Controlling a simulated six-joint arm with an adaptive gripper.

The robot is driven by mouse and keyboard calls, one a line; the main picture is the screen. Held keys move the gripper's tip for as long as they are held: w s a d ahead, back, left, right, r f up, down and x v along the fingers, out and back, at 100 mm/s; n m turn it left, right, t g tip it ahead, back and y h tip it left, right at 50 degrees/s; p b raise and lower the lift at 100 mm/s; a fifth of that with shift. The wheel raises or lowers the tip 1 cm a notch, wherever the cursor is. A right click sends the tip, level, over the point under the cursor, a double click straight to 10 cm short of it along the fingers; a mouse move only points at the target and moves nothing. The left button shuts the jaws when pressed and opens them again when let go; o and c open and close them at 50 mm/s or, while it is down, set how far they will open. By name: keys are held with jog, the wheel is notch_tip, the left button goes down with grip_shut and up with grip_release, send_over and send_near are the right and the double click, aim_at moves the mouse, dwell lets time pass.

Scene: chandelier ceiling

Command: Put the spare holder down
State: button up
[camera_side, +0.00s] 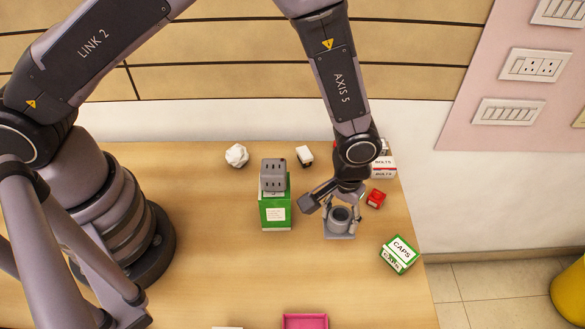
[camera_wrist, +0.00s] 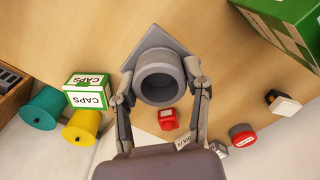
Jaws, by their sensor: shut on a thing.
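The spare holder is a grey cup on a square grey base plate (camera_side: 340,235); it shows large in the wrist view (camera_wrist: 159,76), where I look into its open round mouth. My gripper (camera_side: 343,207) is shut on the holder's cup, with one finger on each side of it in the wrist view (camera_wrist: 160,78). The cup is upright and its base plate faces the table. I cannot tell whether the plate touches the wood or hangs slightly above it.
A green box (camera_side: 276,214) with a grey slotted block (camera_side: 273,176) stands left of the holder. A CAPS box (camera_side: 399,254) is at right, a small red object (camera_side: 376,198) and BOLTS box (camera_side: 384,166) behind. A pink tray (camera_side: 305,321) is in front. Table between is clear.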

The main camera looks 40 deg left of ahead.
aim_at(335, 242)
jog(key=shift+f, duration=2.85)
jog(key=shift+f, duration=0.2)
jog(key=o, duration=1)
jog(key=shift+r, duration=0.1)
